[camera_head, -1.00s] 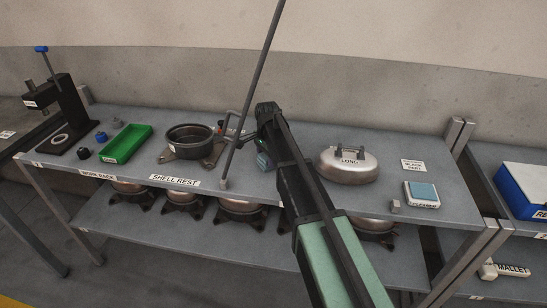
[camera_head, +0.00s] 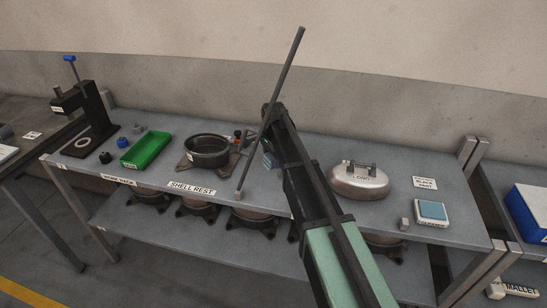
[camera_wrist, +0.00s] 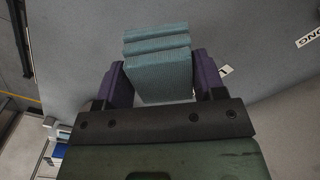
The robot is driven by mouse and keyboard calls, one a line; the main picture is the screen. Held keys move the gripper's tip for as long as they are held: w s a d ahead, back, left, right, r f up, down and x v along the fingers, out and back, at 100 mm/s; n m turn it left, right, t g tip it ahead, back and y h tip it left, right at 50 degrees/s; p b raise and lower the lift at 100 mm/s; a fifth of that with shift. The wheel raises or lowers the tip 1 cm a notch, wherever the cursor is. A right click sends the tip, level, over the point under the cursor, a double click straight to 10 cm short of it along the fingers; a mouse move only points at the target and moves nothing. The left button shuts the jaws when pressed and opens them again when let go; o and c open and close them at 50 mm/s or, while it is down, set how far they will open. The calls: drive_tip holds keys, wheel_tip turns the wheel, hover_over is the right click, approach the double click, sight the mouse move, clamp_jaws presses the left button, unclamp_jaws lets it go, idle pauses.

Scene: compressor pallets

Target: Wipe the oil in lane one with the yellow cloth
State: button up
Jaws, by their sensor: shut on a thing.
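My gripper (camera_wrist: 165,78) is shut on a folded blue-green cloth (camera_wrist: 158,72), held between its two purple fingers in the wrist view. In the head view a small patch of this cloth (camera_head: 268,159) shows beside my dark arm, over the middle of the bench; the arm hides most of the gripper. Whether the cloth touches the bench cannot be told.
On the bench (camera_head: 300,207) stand a green tray (camera_head: 147,150), a dark round shell (camera_head: 207,150), a lidded metal housing (camera_head: 359,183) and a blue-topped pad (camera_head: 432,211). A press (camera_head: 88,112) stands at left. Several housings sit on the lower shelf. A blue bin (camera_head: 530,212) is at right.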

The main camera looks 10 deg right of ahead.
drive_tip(key=shift+r, duration=0.5)
wheel_tip(320, 180, up, 3)
drive_tip(key=p, duration=0.3)
drive_tip(key=shift+r, duration=0.15)
drive_tip(key=shift+f, duration=0.2)
